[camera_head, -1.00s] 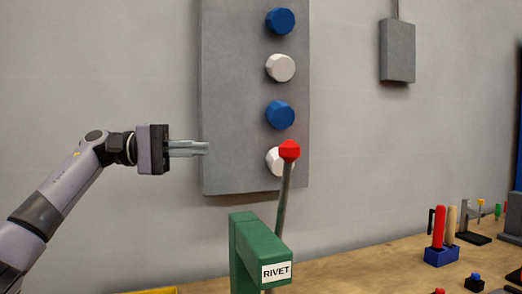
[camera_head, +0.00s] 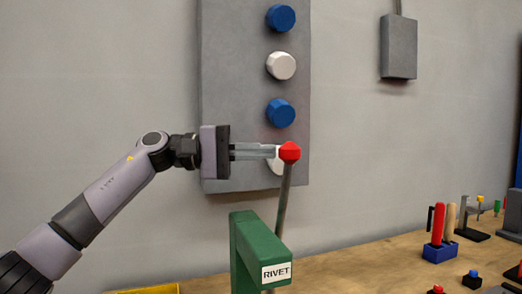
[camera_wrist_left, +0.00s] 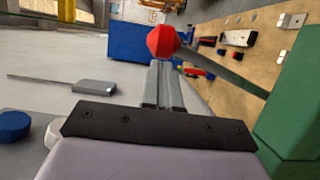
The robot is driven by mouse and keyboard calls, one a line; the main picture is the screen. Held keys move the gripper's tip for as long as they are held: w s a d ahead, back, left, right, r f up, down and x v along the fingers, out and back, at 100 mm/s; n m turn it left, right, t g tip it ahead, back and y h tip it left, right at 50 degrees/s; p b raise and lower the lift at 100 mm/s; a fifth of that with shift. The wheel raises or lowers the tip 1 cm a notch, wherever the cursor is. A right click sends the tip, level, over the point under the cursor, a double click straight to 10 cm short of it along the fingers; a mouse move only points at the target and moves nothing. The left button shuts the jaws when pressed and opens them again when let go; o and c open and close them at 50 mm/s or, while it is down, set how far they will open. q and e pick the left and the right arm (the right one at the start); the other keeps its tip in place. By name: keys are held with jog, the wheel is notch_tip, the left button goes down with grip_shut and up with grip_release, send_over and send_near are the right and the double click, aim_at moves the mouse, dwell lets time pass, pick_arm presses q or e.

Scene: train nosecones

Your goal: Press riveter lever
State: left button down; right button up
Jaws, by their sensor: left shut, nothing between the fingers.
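The riveter (camera_head: 262,255) is a green body with a "RIVET" label, standing on the wooden bench. Its grey lever (camera_head: 284,197) rises nearly upright and ends in a red knob (camera_head: 289,152). My left gripper (camera_head: 272,151) is shut and empty, pointing right, with its fingertips at the left side of the knob. In the left wrist view the red knob (camera_wrist_left: 163,42) sits right at the tips of the shut fingers (camera_wrist_left: 160,68). Whether they touch cannot be told for sure. The green body (camera_wrist_left: 290,110) is at the right there. My right gripper is not in view.
A grey wall panel (camera_head: 235,90) with blue and white knobs hangs behind the lever. A grey box (camera_head: 398,48) is on the wall. A blue holder (camera_head: 440,252) with red and tan handles stands on the bench at right, with small parts near it.

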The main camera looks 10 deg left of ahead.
pick_arm(q)
jog(key=shift+s+d, duration=0.15)
dwell(0.3)
jog(key=s+d+f+m+y+b, duration=0.2)
jog(key=s+d+f+m+b, duration=0.3)
jog(key=s+f+b, duration=0.4)
jog(key=s+d+f+m+t+y+b, duration=0.1)
jog(key=s+d+f+m+b, duration=0.4)
jog(key=b, duration=0.8)
jog(key=shift+s+d+f+m+y, duration=0.5)
jog(key=shift+s+d+f, duration=0.55)
jog(key=shift+s+f, duration=1.1)
pick_arm(e)
jog(key=w+a+f, duration=0.1)
jog(key=f, duration=0.6)
jog(key=w+a+f+y, duration=0.1)
jog(key=a+f, duration=0.1)
jog(key=f, duration=0.6)
jog(key=shift+a+f+n+t, duration=0.15)
jog(key=shift+a+n+t, duration=0.1)
jog(key=shift+n+t, duration=0.05)
pick_arm(q)
jog(key=shift+w+f, duration=0.1)
jog(key=shift+f, duration=0.1)
pick_arm(e)
jog(key=shift+w, duration=0.1)
pick_arm(q)
jog(key=shift+a, duration=0.15)
